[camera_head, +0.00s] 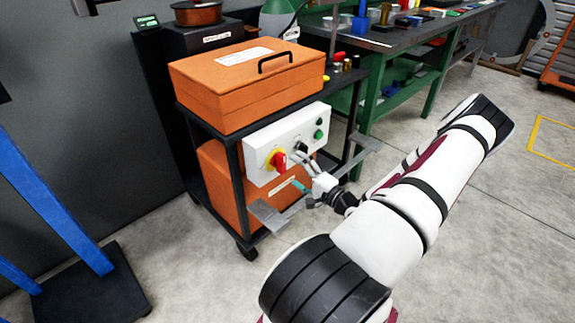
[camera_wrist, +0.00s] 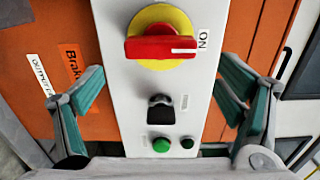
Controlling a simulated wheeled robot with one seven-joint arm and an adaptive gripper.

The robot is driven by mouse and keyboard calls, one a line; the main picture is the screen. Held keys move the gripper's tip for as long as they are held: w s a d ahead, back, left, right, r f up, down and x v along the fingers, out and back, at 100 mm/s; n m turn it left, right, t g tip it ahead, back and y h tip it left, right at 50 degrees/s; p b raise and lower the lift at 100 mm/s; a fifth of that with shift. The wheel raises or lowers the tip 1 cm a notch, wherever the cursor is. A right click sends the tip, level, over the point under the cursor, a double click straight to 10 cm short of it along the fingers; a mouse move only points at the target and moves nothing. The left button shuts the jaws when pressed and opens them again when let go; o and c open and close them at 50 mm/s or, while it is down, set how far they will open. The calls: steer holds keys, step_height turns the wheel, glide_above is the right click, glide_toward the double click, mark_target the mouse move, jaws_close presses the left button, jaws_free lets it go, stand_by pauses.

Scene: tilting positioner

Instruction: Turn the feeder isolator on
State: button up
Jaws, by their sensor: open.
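The feeder isolator is a red rotary handle on a round yellow plate (camera_head: 277,161) on the front of a white control box (camera_head: 257,152). In the wrist view the red handle (camera_wrist: 162,48) lies crosswise, with the white mark at its right end beside the ON label (camera_wrist: 203,40). My gripper (camera_head: 300,171) is open in front of the box. In the wrist view its teal-padded fingers (camera_wrist: 163,92) stand wide apart, one on each side of the box, below the red handle. Nothing is held between them.
A black selector (camera_wrist: 161,109) and green buttons (camera_wrist: 161,145) share the panel. The box sits on a dark trolley under an orange case (camera_head: 235,100). A green workbench (camera_head: 375,120) stands behind to the right. A blue frame (camera_head: 50,205) stands at left. Floor in front is clear.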

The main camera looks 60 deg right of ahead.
steer(key=v, duration=0.6)
stand_by(0.6)
